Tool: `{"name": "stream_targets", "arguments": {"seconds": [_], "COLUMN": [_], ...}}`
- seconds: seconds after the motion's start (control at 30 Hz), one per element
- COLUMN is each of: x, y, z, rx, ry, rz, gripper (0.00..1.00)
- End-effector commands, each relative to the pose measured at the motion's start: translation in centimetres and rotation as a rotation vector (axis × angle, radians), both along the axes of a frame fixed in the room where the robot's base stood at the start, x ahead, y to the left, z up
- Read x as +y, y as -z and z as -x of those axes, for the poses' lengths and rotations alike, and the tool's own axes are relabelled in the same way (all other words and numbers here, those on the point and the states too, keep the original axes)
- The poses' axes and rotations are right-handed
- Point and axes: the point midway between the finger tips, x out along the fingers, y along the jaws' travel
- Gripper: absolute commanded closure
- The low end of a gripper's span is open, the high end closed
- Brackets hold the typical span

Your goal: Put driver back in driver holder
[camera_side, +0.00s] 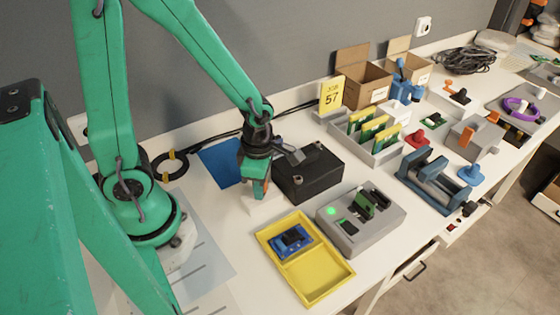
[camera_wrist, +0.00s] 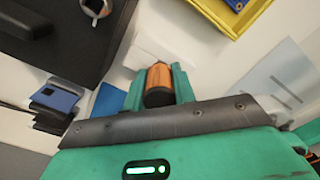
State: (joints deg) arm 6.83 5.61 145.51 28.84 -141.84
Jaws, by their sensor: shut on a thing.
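My gripper (camera_side: 258,190) points down beside the black box, left of the yellow tray. In the wrist view its green fingers (camera_wrist: 157,84) are shut on the driver (camera_wrist: 158,79), which shows an orange handle with a black end. A little of the orange driver (camera_side: 260,187) shows between the fingers in the side view. A white block (camera_side: 263,206), which may be the driver holder, stands right under the gripper; it also shows in the wrist view (camera_wrist: 150,45) just beyond the fingertips. The driver's lower part is hidden, so I cannot tell whether it is in the block.
The black box (camera_side: 318,176) stands close on the right of the gripper. The yellow tray (camera_side: 328,284) with a blue device (camera_side: 291,241) lies in front. A grey fixture (camera_side: 385,236) is right of it. A blue sheet (camera_side: 218,163) lies behind left.

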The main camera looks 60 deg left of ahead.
Motion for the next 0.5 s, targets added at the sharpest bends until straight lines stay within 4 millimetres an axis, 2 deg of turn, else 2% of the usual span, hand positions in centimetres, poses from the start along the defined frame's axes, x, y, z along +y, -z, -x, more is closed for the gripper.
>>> {"name": "stream_targets", "arguments": {"seconds": [0.1, 0.13, 0.23, 0.5], "x": [0.00, 0.00, 0.00, 0.01], "y": [0.25, 0.24, 0.22, 0.22], "z": [0.01, 0.00, 0.00, 0.01], "rx": [0.000, 0.000, 0.000, 0.000], "ry": [0.000, 0.000, 0.000, 0.000], "rz": [0.000, 0.000, 0.000, 0.000], "gripper": [0.99, 0.70, 0.50, 0.49]}}
